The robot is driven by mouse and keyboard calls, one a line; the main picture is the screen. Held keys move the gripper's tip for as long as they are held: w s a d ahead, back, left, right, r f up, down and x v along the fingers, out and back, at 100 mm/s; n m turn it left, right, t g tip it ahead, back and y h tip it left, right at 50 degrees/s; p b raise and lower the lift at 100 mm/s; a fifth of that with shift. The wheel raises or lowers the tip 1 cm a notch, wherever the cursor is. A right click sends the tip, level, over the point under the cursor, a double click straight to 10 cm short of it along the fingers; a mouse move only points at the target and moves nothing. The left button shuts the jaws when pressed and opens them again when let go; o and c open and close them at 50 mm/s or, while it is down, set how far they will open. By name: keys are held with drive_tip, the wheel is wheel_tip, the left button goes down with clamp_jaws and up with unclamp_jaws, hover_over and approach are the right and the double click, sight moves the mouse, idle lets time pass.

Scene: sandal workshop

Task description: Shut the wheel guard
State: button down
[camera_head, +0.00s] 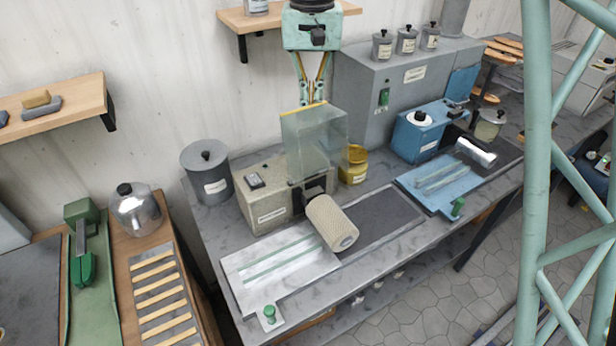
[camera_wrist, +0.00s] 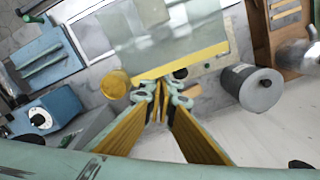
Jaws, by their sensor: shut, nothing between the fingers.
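The wheel guard (camera_head: 315,138) is a clear panel with a yellow top edge. It stands upright, raised behind and above the cream roller wheel (camera_head: 332,222) of the beige grinding machine (camera_head: 262,196). In the wrist view the guard (camera_wrist: 185,45) spreads out ahead of the fingers, with its yellow edge (camera_wrist: 205,58) nearest. My gripper (camera_head: 312,101) hangs pointing down at the guard's top edge, its fingers together and empty. In the wrist view the fingertips (camera_wrist: 163,88) are close to the yellow edge. I cannot tell whether they touch it.
A grey lidded canister (camera_head: 207,172) stands left of the machine and a yellow pot (camera_head: 355,164) right of it. A blue machine (camera_head: 420,132) and a grey cabinet (camera_head: 385,85) stand further right. A wall shelf (camera_head: 270,18) is close behind my arm. The dark mat (camera_head: 385,218) is bare.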

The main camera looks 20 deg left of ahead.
sight(322, 108)
drive_tip(key=shift+s+d, duration=0.1)
idle(0.3)
drive_tip(key=shift+s+d+b, duration=0.7)
drive_tip(key=shift+s+d, duration=0.9)
drive_tip(key=shift+d, duration=0.05)
drive_tip(key=shift+r, duration=0.2)
drive_tip(key=shift+r+p, duration=2.2)
drive_tip(key=shift+r, duration=0.65)
